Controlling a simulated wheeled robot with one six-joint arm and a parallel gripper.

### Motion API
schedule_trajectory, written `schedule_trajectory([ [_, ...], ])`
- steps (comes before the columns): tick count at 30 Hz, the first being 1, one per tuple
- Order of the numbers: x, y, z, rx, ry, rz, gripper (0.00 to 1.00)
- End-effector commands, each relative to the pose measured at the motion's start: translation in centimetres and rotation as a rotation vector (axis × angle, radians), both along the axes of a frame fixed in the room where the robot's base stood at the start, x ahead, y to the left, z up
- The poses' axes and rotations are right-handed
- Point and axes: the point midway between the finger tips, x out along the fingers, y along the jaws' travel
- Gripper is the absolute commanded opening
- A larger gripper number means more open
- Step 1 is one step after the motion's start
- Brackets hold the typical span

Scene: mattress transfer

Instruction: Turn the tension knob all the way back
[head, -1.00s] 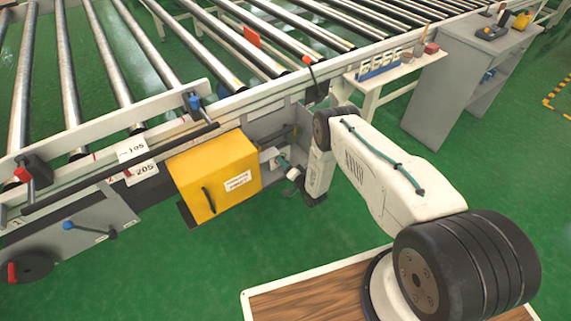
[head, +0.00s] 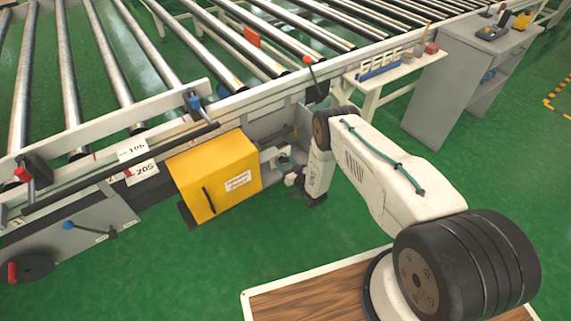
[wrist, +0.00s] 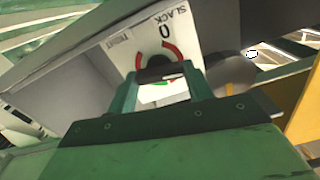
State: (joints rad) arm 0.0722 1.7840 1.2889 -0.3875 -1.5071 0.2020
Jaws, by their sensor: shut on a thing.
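The tension knob (wrist: 160,73) is a dark piece in the wrist view, in front of a white dial plate (wrist: 125,48). The plate reads SLACK, 0 and TIGHT and has a red arc beside the knob. My gripper (wrist: 161,80) is shut on the knob, with a green finger at each side. The fingers and palm hide the lower part of the dial. In the head view my gripper (head: 290,178) is small and dark, low in the recess right of the yellow box. The knob cannot be made out there.
The yellow box (head: 213,175) with a black handle stands just left of my gripper. The roller conveyor (head: 185,60) runs above and behind. A white bench (head: 385,78) and a grey cabinet (head: 455,75) stand to the right. Green floor is clear in front.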

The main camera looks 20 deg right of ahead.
Motion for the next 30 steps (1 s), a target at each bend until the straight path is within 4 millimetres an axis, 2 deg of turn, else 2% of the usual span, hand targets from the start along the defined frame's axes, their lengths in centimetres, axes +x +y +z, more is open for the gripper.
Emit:
schedule_trajectory([
  [30, -0.07, 0.13, -0.09, -0.901, -0.292, -0.002, 0.28],
])
